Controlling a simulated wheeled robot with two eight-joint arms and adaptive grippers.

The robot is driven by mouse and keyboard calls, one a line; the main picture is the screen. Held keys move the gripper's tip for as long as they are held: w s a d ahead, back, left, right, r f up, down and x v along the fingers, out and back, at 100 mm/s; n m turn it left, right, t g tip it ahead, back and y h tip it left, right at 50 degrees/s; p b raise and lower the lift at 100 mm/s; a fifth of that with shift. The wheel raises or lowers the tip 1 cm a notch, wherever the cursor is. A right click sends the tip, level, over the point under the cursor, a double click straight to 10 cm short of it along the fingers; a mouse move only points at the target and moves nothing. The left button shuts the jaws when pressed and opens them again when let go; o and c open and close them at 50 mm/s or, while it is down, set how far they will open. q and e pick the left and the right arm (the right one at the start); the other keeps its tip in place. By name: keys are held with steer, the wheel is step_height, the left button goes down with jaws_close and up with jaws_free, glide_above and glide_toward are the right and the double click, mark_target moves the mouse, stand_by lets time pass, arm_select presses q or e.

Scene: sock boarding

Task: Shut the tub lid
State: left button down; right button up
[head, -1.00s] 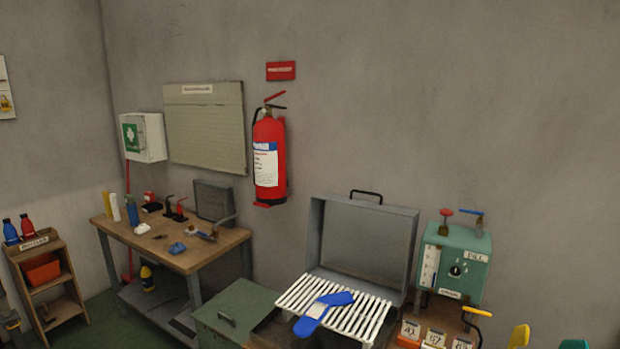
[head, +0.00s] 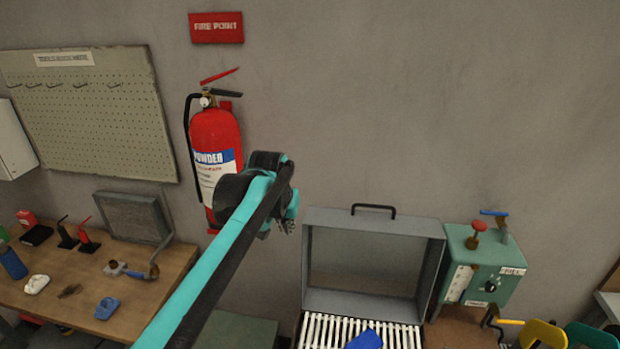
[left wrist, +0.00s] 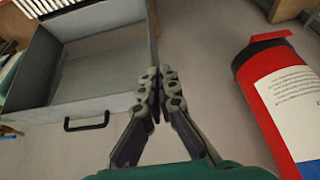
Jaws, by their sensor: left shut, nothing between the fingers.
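The grey tub lid (head: 430,270) stands open and upright behind a white slatted rack (head: 322,332), with a black handle (head: 373,208) on its top edge. In the left wrist view the lid (left wrist: 95,103) and its handle (left wrist: 86,122) appear upside down. A blue sock-shaped piece (head: 365,340) lies on the rack, partly cut off by the frame. My left gripper (head: 287,222) is shut and empty, left of the lid near its upper left corner. In the left wrist view its fingers (left wrist: 159,75) overlap the lid's side edge; I cannot tell whether they touch. My right gripper is not in view.
A red fire extinguisher (head: 215,150) hangs on the wall close behind my left arm. A green machine (head: 485,265) with a red knob stands right of the lid. A wooden workbench (head: 150,295) with small tools is at the left. The wall above the lid is clear.

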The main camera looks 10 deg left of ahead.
arm_select(q)
steer(key=w+d+r+g+p, duration=0.1)
steer(key=w+r+p, duration=0.25)
steer(key=w, duration=0.25)
steer(key=w+d+r+p, duration=0.1)
steer(key=w+r+p, duration=0.2)
steer(key=w+p, duration=0.3)
steer(key=w+d+f+g+p, duration=0.1)
steer(key=w+f+g+p, duration=0.1)
steer(key=w+p, duration=0.75)
steer(key=f, duration=0.3)
steer(key=w+f, duration=0.1)
steer(key=f, duration=0.2)
steer(key=w+f, duration=0.1)
steer(key=f, duration=0.3)
steer(key=shift+w+f, duration=0.1)
steer(key=shift+w, duration=0.1)
steer(key=shift+s+r+p, duration=0.15)
steer(key=shift+s+r, duration=0.05)
steer(key=shift+s, duration=0.8)
steer(key=shift+s+r+p, duration=0.15)
steer(key=shift+s, duration=0.85)
steer(key=shift+s+d+t, duration=0.1)
steer(key=shift+t, duration=0.2)
